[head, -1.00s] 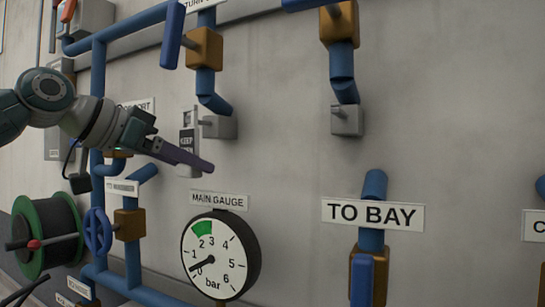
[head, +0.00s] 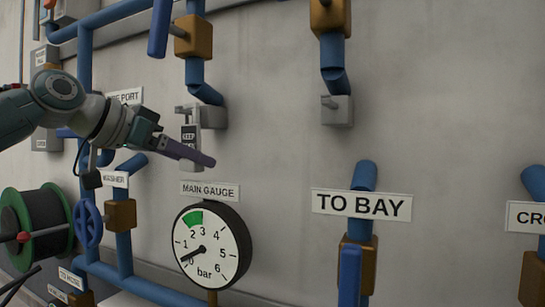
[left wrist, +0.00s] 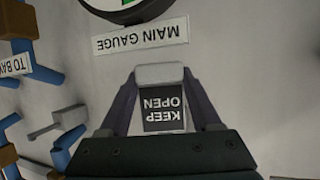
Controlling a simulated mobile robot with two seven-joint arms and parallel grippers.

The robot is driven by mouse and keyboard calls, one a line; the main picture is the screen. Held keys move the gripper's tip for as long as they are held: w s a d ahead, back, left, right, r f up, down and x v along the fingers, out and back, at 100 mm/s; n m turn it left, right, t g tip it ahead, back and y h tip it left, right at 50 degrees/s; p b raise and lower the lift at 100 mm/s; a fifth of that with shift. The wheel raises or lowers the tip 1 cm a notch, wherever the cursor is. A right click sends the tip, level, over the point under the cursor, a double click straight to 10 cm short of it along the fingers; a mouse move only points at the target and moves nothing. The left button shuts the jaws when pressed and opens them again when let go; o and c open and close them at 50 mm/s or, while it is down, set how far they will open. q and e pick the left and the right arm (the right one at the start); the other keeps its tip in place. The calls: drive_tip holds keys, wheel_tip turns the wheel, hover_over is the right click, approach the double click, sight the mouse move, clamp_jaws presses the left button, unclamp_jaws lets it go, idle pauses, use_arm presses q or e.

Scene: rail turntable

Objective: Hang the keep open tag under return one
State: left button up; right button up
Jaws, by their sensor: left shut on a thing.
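The keep open tag, a grey tag with a black label, hangs upright before the wall in the head view (head: 188,134). In the left wrist view it appears upside down between the fingers (left wrist: 162,112). My left gripper (head: 207,161) is shut on it. Just behind and right of the tag is a grey block with a peg (head: 212,117), under a blue pipe and brown valve (head: 193,37). Whether the tag touches the peg I cannot tell. The return name plate is outside the present head view. My right gripper is not in view.
The main gauge (head: 238,247) and its plate (head: 209,191) are below my left gripper. A second grey peg block (head: 338,110) is to the right, above the TO BAY plate (head: 361,205). Blue pipes and a hose reel (head: 12,245) are at left. The wall between is bare.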

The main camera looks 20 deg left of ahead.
use_arm(q)
drive_tip(key=o, duration=1.4)
